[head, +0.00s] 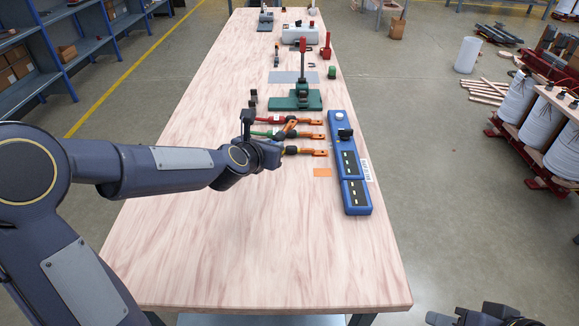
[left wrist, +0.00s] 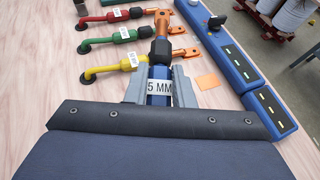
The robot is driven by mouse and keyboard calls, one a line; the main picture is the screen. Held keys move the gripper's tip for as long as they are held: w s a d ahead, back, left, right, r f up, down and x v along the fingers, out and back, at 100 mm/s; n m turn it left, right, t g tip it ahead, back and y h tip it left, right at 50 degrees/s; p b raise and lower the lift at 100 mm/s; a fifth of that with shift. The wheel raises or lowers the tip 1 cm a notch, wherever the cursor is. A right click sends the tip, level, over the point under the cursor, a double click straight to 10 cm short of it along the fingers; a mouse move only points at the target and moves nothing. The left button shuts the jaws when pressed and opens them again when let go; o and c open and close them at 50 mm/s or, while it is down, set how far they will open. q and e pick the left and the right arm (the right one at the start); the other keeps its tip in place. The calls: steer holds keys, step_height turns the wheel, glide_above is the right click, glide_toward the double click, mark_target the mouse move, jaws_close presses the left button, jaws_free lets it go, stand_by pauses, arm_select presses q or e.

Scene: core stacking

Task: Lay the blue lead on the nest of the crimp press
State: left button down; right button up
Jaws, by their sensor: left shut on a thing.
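My left gripper (head: 276,152) is shut on the blue lead, over the table by the row of leads. In the left wrist view the gripper (left wrist: 160,90) grips the blue lead (left wrist: 158,73) at its white "5 MM" label; a black collar and copper lug point away from me. In the head view the lead's copper end (head: 287,129) angles up over the other leads; its blue part is mostly hidden. A green-based press with a red lever (head: 303,99), seemingly the crimp press, stands farther back; its nest is too small to make out. Part of my right arm's end (head: 482,317) shows at bottom right.
Red (left wrist: 110,15), green (left wrist: 110,37) and yellow (left wrist: 110,67) leads lie side by side, lugs toward a long blue unit (head: 349,165). An orange square (head: 322,172) lies beside it. A grey mat (head: 293,77) lies beyond the press. The near table is clear.

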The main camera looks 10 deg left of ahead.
arm_select(q)
steer(key=d+f, duration=0.4)
steer(key=f, duration=0.1)
steer(key=shift+d+f, duration=0.1)
steer(key=shift+w+d+f, duration=0.1)
steer(key=shift+d+f, duration=0.05)
steer(key=shift+f, duration=1.6)
steer(key=shift+f+b, duration=0.2)
steer(key=shift+b, duration=0.15)
steer(key=c, duration=1.2)
jaws_free()
steer(key=shift+c, duration=0.2)
steer(key=shift+r, duration=0.15)
